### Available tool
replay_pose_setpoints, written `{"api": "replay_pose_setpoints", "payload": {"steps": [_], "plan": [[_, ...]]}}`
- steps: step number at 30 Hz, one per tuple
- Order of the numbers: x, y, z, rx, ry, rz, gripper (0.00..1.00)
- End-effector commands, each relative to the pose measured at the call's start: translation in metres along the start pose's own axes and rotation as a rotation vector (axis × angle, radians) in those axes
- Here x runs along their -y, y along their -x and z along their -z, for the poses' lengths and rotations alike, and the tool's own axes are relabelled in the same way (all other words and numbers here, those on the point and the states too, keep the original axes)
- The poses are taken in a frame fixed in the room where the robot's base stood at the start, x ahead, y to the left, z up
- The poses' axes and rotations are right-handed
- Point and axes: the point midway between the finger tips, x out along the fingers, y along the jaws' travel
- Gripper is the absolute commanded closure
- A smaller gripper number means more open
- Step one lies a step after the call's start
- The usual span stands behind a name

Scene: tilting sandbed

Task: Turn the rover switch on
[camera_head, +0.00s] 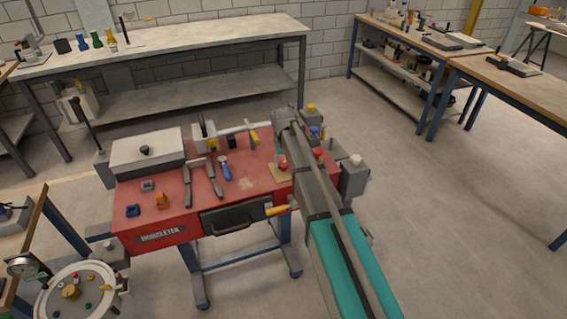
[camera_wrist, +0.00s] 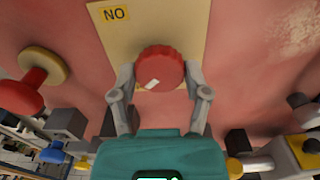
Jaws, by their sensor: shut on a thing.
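The switch is a round red knob (camera_wrist: 165,62) with a white mark on its rim, seen in the wrist view. It sits on a pale yellow plate (camera_wrist: 188,22) on the red bench top. A label (camera_wrist: 113,14) at the plate's upper left reads "NO" in this view. My gripper (camera_wrist: 160,82) has one finger on each side of the knob and is shut on it. The white mark lies at the knob's lower left. In the head view, the knob (camera_head: 283,164) and plate (camera_head: 276,174) show just left of my arm, which hides part of the area.
A red mushroom-shaped piece (camera_wrist: 36,76) with a yellow base stands left of the plate in the wrist view. In the head view, the red bench (camera_head: 180,222) carries a grey lidded box (camera_head: 147,151), a blue-handled tool (camera_head: 225,170) and small blocks. Open floor lies to the right.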

Motion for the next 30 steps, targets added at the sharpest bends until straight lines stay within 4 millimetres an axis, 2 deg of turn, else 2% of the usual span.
{"api": "replay_pose_setpoints", "payload": {"steps": [11, 30], "plan": [[0.0002, -0.0003, -0.0007, 0.002, -0.224, 0.000, 0.87], [0.0002, -0.0004, -0.0011, 0.002, -0.825, 0.000, 0.87]]}}
